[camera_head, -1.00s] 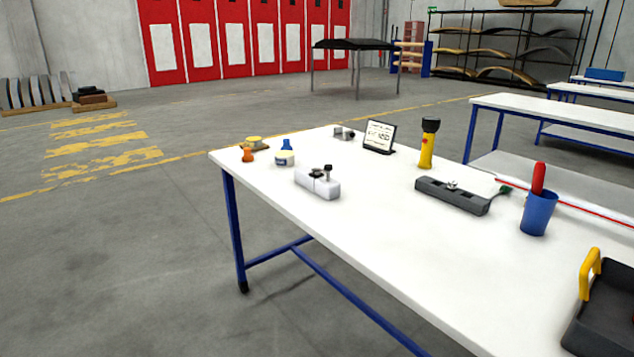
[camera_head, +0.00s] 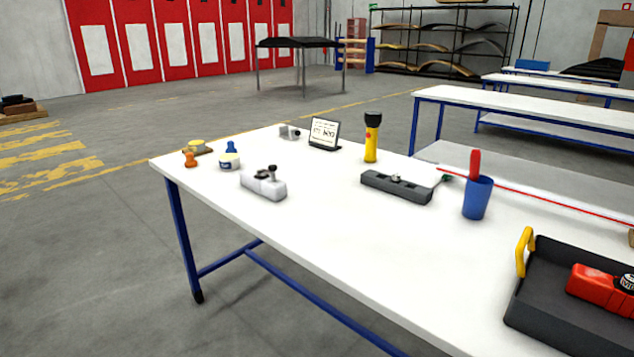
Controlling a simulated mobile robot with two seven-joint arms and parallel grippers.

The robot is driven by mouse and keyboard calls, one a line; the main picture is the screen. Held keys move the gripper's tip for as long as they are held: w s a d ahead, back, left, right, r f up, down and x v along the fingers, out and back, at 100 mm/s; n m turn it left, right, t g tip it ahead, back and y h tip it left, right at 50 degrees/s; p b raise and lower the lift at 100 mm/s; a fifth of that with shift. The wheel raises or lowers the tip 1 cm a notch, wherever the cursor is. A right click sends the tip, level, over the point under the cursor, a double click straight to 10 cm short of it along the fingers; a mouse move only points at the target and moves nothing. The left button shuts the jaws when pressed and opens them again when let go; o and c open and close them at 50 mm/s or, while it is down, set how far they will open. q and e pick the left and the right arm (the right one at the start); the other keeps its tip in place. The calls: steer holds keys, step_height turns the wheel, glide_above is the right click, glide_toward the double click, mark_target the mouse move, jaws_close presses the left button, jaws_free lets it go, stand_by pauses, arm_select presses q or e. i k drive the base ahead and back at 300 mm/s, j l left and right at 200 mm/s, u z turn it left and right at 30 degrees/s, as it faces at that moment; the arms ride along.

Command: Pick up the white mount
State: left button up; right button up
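A white block-shaped mount (camera_head: 263,187) with dark knobs on top lies near the front left edge of the white table (camera_head: 330,240). It stands apart from the things around it. A smaller grey-white piece (camera_head: 289,132) with a dark knob is at the table's far edge; I cannot tell exactly what it is. Neither of my grippers shows in the head view.
A dark grey block (camera_head: 397,186), yellow flashlight (camera_head: 372,138), small display (camera_head: 324,133), blue cup (camera_head: 477,198) and white tub (camera_head: 229,161) stand on the table. A dark tray (camera_head: 535,310) holds a red object (camera_head: 600,288). The table's front middle is clear.

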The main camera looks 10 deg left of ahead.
mark_target(275, 192)
steer(key=j+z, duration=0.35)
steer(key=i+j+z, duration=0.1)
steer(key=j+z, duration=0.65)
steer(key=j, duration=0.3)
steer(key=k+j+z, duration=0.1)
steer(key=j, duration=0.3)
steer(key=k+j+z, duration=0.15)
steer(key=j, duration=0.2)
steer(key=k+j, duration=0.1)
steer(key=j, duration=0.45)
steer(key=k+j+z, duration=0.1)
steer(key=j, duration=0.4)
steer(key=k+j, duration=0.1)
steer(key=j, duration=0.4)
